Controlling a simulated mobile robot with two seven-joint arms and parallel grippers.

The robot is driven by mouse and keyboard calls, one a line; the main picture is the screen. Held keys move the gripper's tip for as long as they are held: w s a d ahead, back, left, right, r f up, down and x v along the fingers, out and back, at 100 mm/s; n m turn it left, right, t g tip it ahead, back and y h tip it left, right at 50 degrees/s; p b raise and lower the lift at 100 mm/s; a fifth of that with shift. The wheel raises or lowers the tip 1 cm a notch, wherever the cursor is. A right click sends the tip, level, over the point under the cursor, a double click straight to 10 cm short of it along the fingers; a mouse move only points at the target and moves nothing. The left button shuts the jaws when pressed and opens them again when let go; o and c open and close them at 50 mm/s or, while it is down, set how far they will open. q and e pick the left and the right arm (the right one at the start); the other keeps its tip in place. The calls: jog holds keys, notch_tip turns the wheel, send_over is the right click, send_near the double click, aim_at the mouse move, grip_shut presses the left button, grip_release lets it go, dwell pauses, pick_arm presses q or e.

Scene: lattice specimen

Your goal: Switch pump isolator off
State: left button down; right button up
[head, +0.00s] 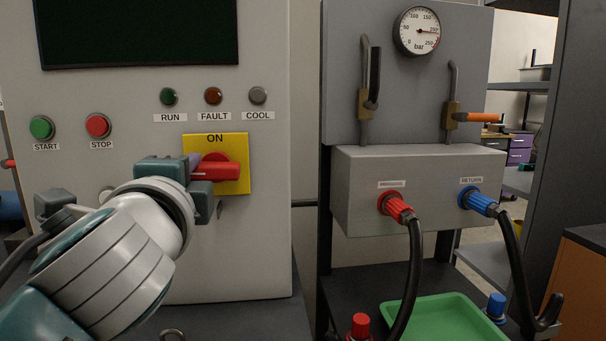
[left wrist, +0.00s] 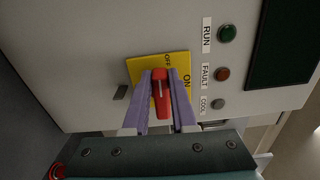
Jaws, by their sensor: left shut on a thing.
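The pump isolator is a red handle (head: 226,171) on a yellow square plate (head: 240,147) with ON at its top edge. In the left wrist view the red handle (left wrist: 162,105) and the yellow plate (left wrist: 139,69) also show, with an OFF mark on the side towards the picture's top. In the head view the handle lies level, in line with the OFF side rather than pointing up at ON. My left gripper (head: 203,172) has its purple fingers on both sides of the handle and is shut on it. My right gripper is not in view.
RUN, FAULT and COOL lamps (head: 213,96) sit above the plate. START (head: 42,128) and STOP (head: 98,125) buttons are to its left. At right stand a grey manifold box (head: 420,165) with red and blue hose couplings, a gauge (head: 417,31) and a green tray (head: 440,318).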

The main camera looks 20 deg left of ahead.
pick_arm(q)
jog(key=shift+n, duration=0.4)
jog(key=c, duration=0.7)
grip_release()
jog(key=shift+b+v, duration=0.85)
jog(key=shift+v, duration=4.15)
